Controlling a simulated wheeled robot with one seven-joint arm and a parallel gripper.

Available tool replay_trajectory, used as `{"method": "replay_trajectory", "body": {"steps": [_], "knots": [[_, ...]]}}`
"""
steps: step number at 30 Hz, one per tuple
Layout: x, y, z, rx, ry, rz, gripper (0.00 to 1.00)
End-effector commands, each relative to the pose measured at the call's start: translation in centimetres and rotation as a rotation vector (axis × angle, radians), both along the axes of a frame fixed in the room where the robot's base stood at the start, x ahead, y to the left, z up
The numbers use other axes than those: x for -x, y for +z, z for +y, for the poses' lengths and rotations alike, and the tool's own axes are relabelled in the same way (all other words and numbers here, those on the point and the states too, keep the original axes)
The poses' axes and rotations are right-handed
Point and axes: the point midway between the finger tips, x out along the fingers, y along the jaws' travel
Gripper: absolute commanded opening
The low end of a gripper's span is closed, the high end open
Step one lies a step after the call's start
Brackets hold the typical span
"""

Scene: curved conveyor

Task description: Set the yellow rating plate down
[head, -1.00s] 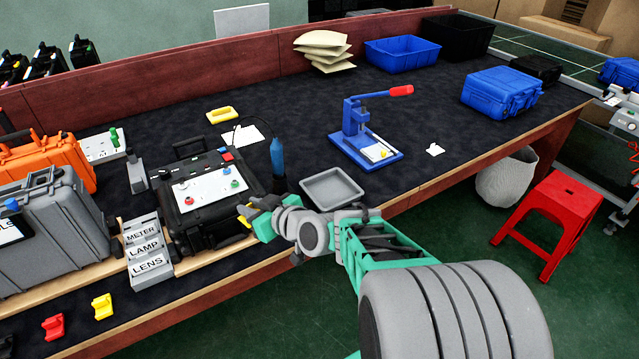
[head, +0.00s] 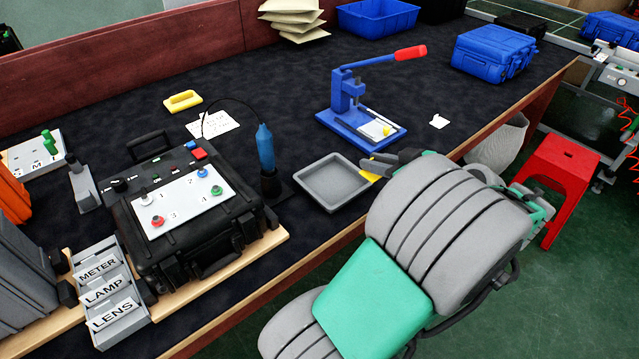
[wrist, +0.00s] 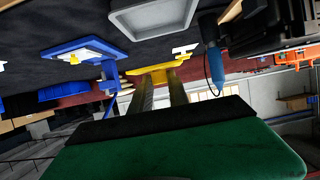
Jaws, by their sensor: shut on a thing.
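The yellow rating plate (wrist: 158,69) is between the two fingertips of my gripper (wrist: 162,77) in the wrist view. My gripper is shut on it. In the head view my gripper (head: 382,164) is at the right edge of the grey tray (head: 322,205), and a bit of the plate's yellow (head: 370,176) shows there. My arm hides much of the gripper. I cannot tell whether the plate touches the tray or the bench. The blue press (head: 352,105) stands behind, with a white piece and a small yellow spot on its base.
Left of the tray stand a blue tool (head: 265,148) in a dark holder and a black case (head: 190,240) with a white panel. A yellow handle-shaped piece (head: 183,100) and white paper (head: 212,124) lie farther back. Dark bench top is clear between the paper and the press.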

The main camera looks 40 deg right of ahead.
Motion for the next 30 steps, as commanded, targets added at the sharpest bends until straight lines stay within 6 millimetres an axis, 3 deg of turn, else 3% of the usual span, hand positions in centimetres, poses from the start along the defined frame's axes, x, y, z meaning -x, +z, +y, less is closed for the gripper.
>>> {"method": "replay_trajectory", "body": {"steps": [2,4,13,18,25,30], "knots": [[0.9,-0.3,-0.5,0.001,-0.008,-0.001,0.00],[0.1,-0.6,-0.2,0.000,0.000,-0.001,0.00],[-8.6,-4.2,1.8,0.000,0.018,-0.001,0.00],[-11.4,-8.0,2.1,-0.002,0.011,0.000,0.00],[-13.2,-10.4,2.3,-0.002,0.007,0.001,0.00],[-13.0,-13.1,2.1,-0.002,0.004,0.001,0.00]]}}
